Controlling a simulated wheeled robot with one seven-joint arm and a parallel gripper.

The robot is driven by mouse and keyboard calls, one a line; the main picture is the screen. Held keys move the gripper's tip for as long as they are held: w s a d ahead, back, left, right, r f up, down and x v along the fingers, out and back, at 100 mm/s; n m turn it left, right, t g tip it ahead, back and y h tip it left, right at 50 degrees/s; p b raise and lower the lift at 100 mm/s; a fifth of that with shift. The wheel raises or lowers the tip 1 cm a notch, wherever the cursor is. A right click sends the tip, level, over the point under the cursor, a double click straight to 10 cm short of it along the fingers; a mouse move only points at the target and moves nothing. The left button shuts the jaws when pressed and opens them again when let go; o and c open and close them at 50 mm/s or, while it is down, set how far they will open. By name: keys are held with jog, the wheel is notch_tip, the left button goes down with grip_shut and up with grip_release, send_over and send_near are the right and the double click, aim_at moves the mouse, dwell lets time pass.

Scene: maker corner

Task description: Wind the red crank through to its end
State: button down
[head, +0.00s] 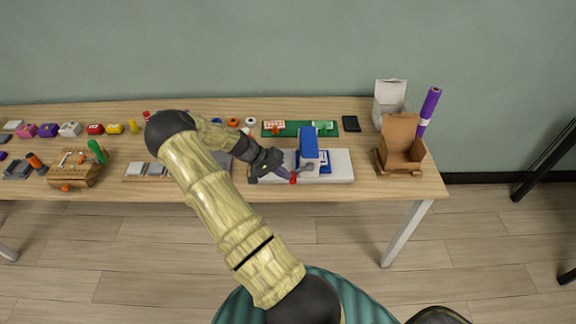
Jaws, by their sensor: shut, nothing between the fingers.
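A small red part, which looks like the red crank (293,178), shows at the left front of a blue and white device. The device has a blue upright block (308,146) on a white base plate (340,162) near the table's front edge. My gripper (288,175) is shut with nothing between its fingers, and its tips are right beside the red part. I cannot tell whether they touch it. My wrist covers the left end of the base plate, and the crank's full shape is too small and partly hidden.
A green board (290,129) lies behind the device. An open cardboard box (401,151), a white box (390,94) and a purple roll (429,108) stand at the right. A wooden tool block (77,170) and several small coloured items are at the left.

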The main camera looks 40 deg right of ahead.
notch_tip(320, 180, down, 3)
jog(key=g+h+b, duration=0.1)
jog(key=h+b, duration=0.1)
jog(key=shift+r+g+b, duration=0.15)
jog(key=shift+g+b, duration=0.25)
jog(key=shift+s+d+f+b, duration=0.2)
jog(key=shift+f+b, duration=0.15)
jog(key=shift+b, duration=0.4)
jog(key=f+b+v, duration=0.1)
jog(key=v, duration=1.3)
jog(key=shift+w+a+f, duration=0.2)
jog(key=shift+w+a, duration=0.2)
jog(key=shift+d, duration=0.1)
jog(key=shift+s, duration=0.1)
